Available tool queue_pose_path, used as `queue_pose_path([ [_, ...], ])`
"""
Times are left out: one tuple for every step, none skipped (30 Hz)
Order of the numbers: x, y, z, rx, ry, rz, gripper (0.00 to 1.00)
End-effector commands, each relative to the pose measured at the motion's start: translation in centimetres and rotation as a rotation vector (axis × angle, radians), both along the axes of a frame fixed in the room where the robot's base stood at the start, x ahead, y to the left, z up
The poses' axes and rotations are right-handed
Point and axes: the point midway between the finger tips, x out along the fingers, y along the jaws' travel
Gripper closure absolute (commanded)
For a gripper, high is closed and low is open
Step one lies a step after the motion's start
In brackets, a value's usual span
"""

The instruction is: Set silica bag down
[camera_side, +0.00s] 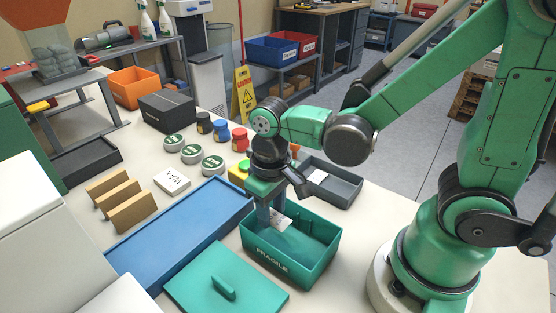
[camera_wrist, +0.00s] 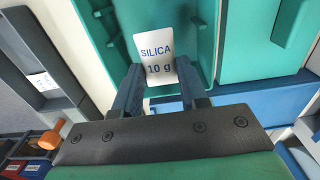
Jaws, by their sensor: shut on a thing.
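The silica bag (camera_wrist: 158,50) is a small white packet printed "SILICA 10 g". My gripper (camera_wrist: 160,82) is shut on it, one dark finger on each side. In the side view my gripper (camera_side: 272,212) points down into the open green bin (camera_side: 262,258) marked "FRAGILE". The bag (camera_side: 281,221) shows there as a small pale patch inside the bin, partly hidden by the gripper. I cannot tell whether the bag touches the bin floor. A green lid (camera_side: 200,285) with a handle lies left of the bin.
A blue tray (camera_side: 180,235) lies left of the bin, and a grey bin (camera_side: 345,188) stands behind it. Brown wedge blocks (camera_side: 128,215), a white wax block (camera_side: 172,181), several round tins (camera_side: 190,153) and small jars (camera_side: 221,131) stand farther back.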

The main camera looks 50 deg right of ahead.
Motion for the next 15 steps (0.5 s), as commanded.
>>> queue_pose_path([
  [0.0,0.0,-0.2,0.000,0.000,0.000,1.00],
  [0.0,0.0,-0.3,0.000,0.000,0.000,1.00],
  [0.0,0.0,-0.5,0.000,0.000,0.000,1.00],
  [0.0,0.0,-0.7,0.000,0.000,0.000,1.00],
  [0.0,0.0,-0.9,0.000,0.000,0.000,1.00],
  [0.0,0.0,-1.2,0.000,0.000,0.000,1.00],
  [0.0,0.0,-1.6,0.000,0.000,0.000,1.00],
  [0.0,0.0,-1.9,0.000,0.000,0.000,1.00],
  [0.0,0.0,-2.4,0.000,0.000,0.000,1.00],
  [0.0,0.0,-2.7,0.000,0.000,0.000,1.00],
  [0.0,0.0,-3.0,0.000,0.000,0.000,1.00],
  [0.0,0.0,-3.4,0.000,0.000,0.000,1.00],
  [0.0,0.0,-3.6,0.000,0.000,0.000,1.00],
  [0.0,0.0,-3.8,0.000,0.000,0.000,1.00],
  [0.0,0.0,-4.0,0.000,0.000,0.000,1.00],
])
